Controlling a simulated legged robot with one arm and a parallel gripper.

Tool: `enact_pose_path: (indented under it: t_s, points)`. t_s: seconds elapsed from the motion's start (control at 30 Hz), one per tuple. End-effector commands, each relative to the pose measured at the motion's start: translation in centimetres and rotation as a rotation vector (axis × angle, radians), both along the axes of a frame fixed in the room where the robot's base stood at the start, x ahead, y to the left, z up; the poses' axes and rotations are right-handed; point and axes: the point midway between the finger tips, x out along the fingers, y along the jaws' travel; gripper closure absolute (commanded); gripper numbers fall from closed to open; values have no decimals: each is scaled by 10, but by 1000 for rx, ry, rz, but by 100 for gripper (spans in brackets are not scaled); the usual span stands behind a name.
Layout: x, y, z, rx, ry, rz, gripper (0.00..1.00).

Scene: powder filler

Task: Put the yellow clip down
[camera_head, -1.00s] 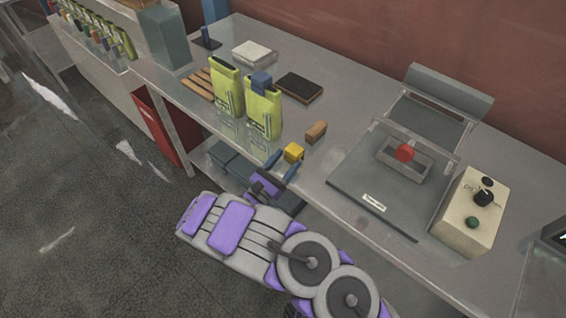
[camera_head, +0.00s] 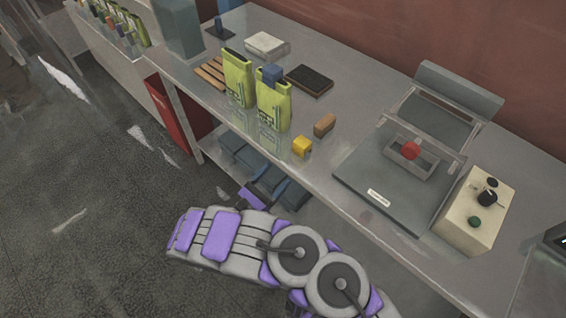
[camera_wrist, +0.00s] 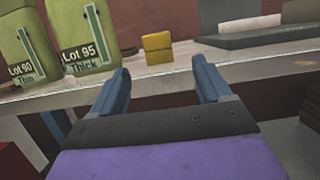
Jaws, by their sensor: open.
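The yellow clip (camera_head: 302,146) rests on the grey bench (camera_head: 345,135) near its front edge, just in front of a brown block. In the wrist view the yellow clip (camera_wrist: 157,47) stands on the bench beyond my fingers, apart from them. My gripper (camera_wrist: 157,84) is open and empty, its two blue fingers spread. In the head view my gripper (camera_head: 272,188) is in front of the bench edge, below and left of the clip.
Two green bags (camera_head: 273,105) stand left of the clip, the right one with a blue clip (camera_head: 272,75) on top. A brown block (camera_head: 325,125) is behind the yellow clip. A sealing machine (camera_head: 385,180) and a cream control box (camera_head: 475,215) stand right. Dark bins (camera_head: 235,140) lie on the shelf below.

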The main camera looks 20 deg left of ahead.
Motion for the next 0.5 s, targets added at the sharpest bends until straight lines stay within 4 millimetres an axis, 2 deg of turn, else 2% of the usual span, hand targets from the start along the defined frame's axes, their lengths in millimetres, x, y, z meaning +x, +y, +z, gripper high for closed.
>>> enact_pose_path:
  t_s: [0.2,0.5]
  points:
    - [-20,9,-7,-1,0,1,22]
    - [-23,11,-9,-1,0,0,22]
